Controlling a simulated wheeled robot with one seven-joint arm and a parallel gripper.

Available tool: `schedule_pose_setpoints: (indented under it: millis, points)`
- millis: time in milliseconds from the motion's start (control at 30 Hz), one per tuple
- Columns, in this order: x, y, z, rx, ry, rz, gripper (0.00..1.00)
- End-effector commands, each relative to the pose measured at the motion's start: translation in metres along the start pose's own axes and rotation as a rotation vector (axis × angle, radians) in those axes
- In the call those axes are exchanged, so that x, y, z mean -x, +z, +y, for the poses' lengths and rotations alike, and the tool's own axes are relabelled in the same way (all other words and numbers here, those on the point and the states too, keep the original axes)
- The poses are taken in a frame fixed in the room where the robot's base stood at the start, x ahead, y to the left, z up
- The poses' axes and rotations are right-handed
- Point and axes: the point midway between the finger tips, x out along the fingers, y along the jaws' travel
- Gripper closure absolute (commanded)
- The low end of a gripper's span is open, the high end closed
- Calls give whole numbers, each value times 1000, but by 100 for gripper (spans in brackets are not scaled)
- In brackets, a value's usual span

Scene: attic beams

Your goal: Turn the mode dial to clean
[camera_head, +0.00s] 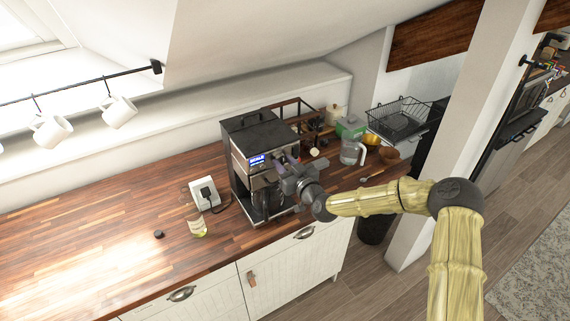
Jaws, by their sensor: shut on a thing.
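A black and silver coffee machine (252,138) stands on the wooden counter. On its front is a lit blue display (258,160) with white letters too small to read surely. My gripper (281,160) is against the upper front of the machine, just right of the display. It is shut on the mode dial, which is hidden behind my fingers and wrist. The dial's pointer and marks cannot be seen. A dark carafe shape (264,200) stands low in the machine, partly covered by my gripper.
A bottle (196,222), a socket with a plug (206,194) and a small black puck (158,234) lie left of the machine. The left counter is mostly clear.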

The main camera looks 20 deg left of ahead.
Motion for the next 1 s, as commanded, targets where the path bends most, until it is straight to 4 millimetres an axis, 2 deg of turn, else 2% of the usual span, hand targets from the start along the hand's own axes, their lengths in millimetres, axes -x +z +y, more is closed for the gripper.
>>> schedule_pose_setpoints:
  millis: [267,467,1000]
  points:
    - [0,2,0,-52,0,2,93]
    - [0,5,0,-155,1,3,93]
    - [0,6,0,-618,0,2,93]
